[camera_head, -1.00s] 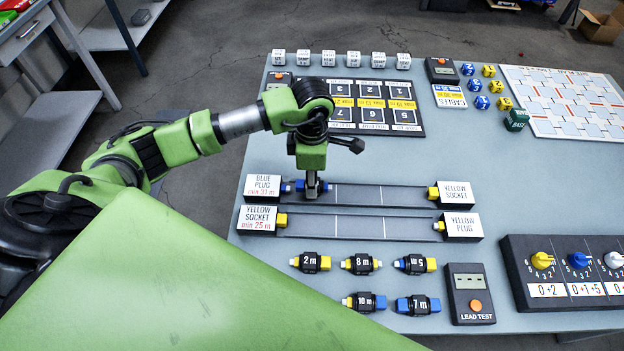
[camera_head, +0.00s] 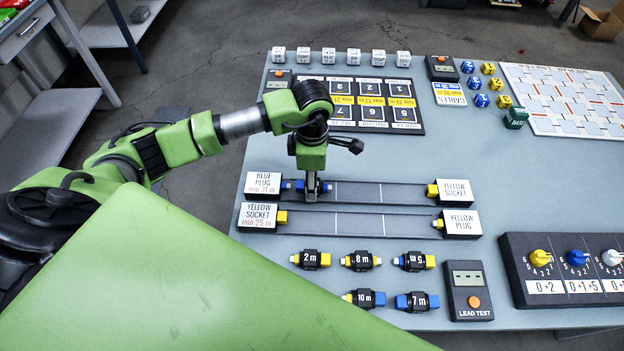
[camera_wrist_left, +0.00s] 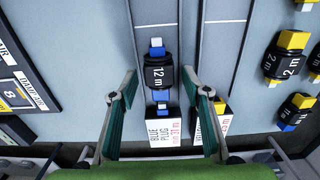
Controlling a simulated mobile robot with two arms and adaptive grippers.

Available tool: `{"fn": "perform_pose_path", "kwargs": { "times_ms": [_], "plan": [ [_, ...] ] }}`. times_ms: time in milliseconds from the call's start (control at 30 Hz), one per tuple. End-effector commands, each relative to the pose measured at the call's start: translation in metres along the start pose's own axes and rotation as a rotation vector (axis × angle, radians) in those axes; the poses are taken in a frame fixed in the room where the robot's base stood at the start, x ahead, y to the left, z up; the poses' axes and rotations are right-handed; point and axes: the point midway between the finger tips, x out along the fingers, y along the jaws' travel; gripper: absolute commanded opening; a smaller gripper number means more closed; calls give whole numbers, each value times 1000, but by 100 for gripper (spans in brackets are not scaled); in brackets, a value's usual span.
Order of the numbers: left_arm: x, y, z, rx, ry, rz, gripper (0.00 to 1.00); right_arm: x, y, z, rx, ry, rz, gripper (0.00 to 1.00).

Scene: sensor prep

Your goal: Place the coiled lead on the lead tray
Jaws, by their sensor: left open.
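The coiled lead is a black coil marked 12 m (camera_wrist_left: 159,75) with a blue end and a blue-and-white end. It lies on the upper dark lead tray (camera_head: 385,194), close to the BLUE PLUG block (camera_head: 263,185). In the head view my gripper mostly hides it and only its blue ends (camera_head: 300,186) show. My left gripper (camera_head: 312,197) is low over the tray, around the lead. In the left wrist view its fingers (camera_wrist_left: 160,82) are open, one on each side of the coil, with gaps visible. My right gripper is not in view.
A second tray (camera_head: 360,224) runs parallel in front, between YELLOW SOCKET and YELLOW PLUG blocks. Several other leads (camera_head: 361,261) lie in front of it, beside the LEAD TEST box (camera_head: 468,290). A knob panel (camera_head: 570,270) stands at right. The table middle right is clear.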

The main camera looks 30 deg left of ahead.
Motion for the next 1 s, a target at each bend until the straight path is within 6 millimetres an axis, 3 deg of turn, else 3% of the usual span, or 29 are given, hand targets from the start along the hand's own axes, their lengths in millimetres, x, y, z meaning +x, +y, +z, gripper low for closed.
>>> {"fn": "perform_pose_path", "kwargs": {
  "times_ms": [500, 700, 1000],
  "plan": [
    [-100, 2, 1, 1, -4, 7, 44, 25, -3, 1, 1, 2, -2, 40],
    [-116, 1, 0, 0, -2, 3, 44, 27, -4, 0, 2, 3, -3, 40],
    [-118, 0, 0, 0, -2, 2, 44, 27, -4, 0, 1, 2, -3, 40]
  ]
}}
